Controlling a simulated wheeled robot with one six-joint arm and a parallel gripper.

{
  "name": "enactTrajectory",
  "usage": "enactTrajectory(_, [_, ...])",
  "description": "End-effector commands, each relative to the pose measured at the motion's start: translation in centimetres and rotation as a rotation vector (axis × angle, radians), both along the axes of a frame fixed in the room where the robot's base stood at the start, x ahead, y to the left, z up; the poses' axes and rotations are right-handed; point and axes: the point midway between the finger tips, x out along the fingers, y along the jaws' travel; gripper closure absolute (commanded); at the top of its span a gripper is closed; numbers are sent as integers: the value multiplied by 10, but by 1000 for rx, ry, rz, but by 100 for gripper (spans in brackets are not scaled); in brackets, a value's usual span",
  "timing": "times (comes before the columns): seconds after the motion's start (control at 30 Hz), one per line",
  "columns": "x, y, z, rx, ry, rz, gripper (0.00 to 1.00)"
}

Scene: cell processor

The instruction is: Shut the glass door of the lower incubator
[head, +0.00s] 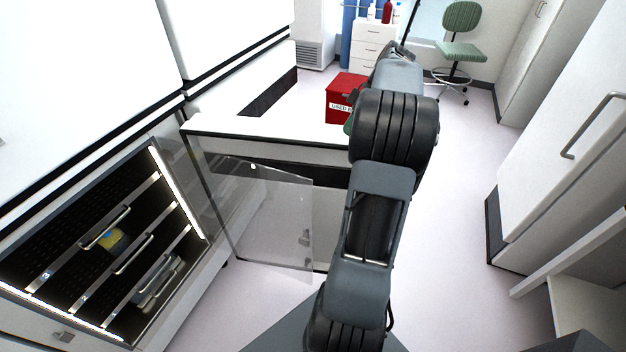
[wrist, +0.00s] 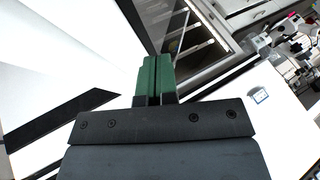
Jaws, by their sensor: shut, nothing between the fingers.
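The lower incubator (head: 192,240) stands at the left in the head view, its lit, dark interior uncovered. Its clear glass door (head: 262,215) stands open, swung out from the incubator's right side in front of the white bench. My gripper (wrist: 154,62) has green fingers pressed together with nothing between them. In the head view it is mostly hidden behind my arm, near the bench end and the red box, apart from the door. In the wrist view a dark-framed compartment with shelves (wrist: 195,45) shows beyond the fingers.
Pull-out shelves (head: 132,255) inside the incubator hold a yellow-blue item and grey items. White cabinets (head: 560,150) line the right; a green chair (head: 460,35) stands at the back. Floor between is clear.

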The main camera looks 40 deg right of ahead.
Motion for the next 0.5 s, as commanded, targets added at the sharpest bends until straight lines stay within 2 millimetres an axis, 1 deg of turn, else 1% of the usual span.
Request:
enactTrajectory(0.07, [-2,-3,-1,11,-15,9,100])
enactTrajectory(0.17, [-2,2,-10,18,-21,16,100])
enactTrajectory(0.27, [0,13,-23,17,-21,17,100])
enactTrajectory(0.5, [4,44,-64,16,-19,17,100])
